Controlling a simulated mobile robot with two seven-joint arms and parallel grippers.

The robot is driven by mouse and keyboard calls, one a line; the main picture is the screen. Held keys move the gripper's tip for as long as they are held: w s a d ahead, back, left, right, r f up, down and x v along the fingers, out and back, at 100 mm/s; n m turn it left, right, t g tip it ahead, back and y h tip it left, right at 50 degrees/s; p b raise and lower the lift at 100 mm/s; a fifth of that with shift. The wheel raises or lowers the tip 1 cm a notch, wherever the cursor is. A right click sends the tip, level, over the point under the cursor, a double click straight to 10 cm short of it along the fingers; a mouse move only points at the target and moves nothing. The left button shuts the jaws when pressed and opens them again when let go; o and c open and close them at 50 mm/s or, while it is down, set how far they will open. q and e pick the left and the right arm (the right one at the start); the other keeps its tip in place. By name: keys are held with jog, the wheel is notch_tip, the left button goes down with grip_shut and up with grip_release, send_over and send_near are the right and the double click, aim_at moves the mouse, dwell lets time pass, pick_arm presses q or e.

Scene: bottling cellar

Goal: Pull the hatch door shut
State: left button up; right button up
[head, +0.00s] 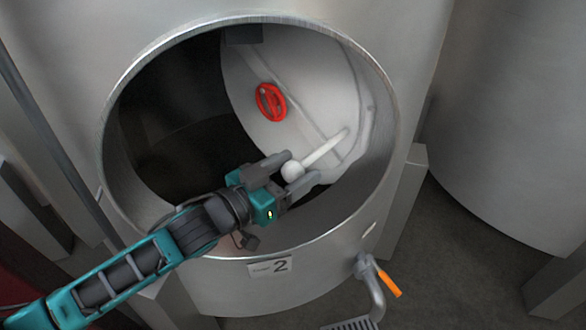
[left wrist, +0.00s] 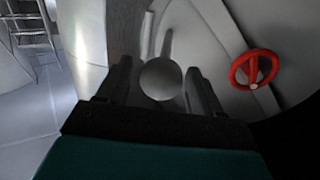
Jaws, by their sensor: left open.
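The hatch door (head: 308,87) is a pale round plate, swung inward inside the round opening of the steel tank. It carries a red handwheel (head: 271,102) and a pale bar handle (head: 325,148) ending in a round knob (head: 293,171). My left gripper (head: 288,174) is open at the knob, with one finger on each side of it. In the left wrist view the knob (left wrist: 161,79) sits between the two open fingers (left wrist: 160,90); whether they touch it I cannot tell. The red handwheel (left wrist: 254,69) is to the right there. My right gripper is not in view.
The opening's steel rim (head: 108,185) surrounds my left arm. Another tank (head: 520,110) stands at the right. A ladder (left wrist: 28,30) shows in the left wrist view.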

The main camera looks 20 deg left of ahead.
pick_arm(q)
jog(key=shift+w, duration=0.1)
jog(key=shift+c, duration=0.4)
jog(key=shift+d, duration=0.1)
grip_shut()
